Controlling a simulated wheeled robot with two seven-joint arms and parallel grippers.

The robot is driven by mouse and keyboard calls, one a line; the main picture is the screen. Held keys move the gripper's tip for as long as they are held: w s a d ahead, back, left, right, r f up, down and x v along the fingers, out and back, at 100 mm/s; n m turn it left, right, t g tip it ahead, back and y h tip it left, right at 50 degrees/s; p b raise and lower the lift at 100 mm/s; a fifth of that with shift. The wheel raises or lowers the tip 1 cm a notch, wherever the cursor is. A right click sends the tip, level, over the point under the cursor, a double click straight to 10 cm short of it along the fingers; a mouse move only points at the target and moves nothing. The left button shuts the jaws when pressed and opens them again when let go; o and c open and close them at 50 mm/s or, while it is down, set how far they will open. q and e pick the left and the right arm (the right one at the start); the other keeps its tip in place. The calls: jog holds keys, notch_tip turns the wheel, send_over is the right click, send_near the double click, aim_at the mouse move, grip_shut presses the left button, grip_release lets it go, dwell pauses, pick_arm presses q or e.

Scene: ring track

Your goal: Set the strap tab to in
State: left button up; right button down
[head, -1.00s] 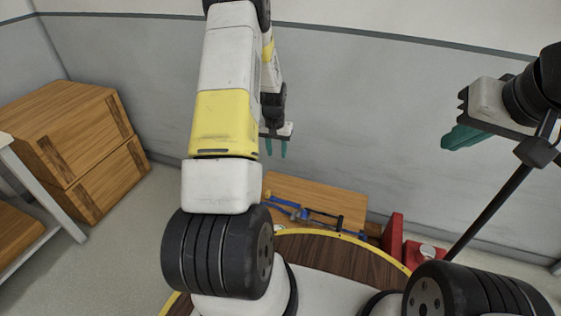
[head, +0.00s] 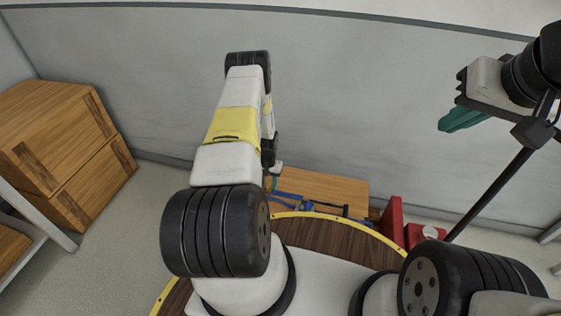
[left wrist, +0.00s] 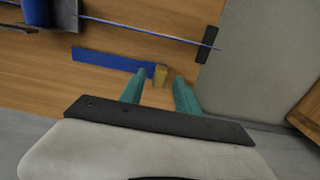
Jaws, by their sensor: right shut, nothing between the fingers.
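In the head view my left gripper (head: 272,183) is low at the board's left end and partly hidden by my arm; I cannot make out the tab there. My right gripper (head: 462,118) is shut and empty, raised at the right, away from the board.
The wooden board (head: 330,187) stands by the wall and carries a blue part with a thin rod (left wrist: 150,32) and a dark end block (left wrist: 208,45). A red object (head: 393,220) is to its right. Wooden boxes (head: 60,150) stand at the left.

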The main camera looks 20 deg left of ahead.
pick_arm(q)
jog(key=shift+f, duration=0.3)
grip_shut()
dwell(1.3)
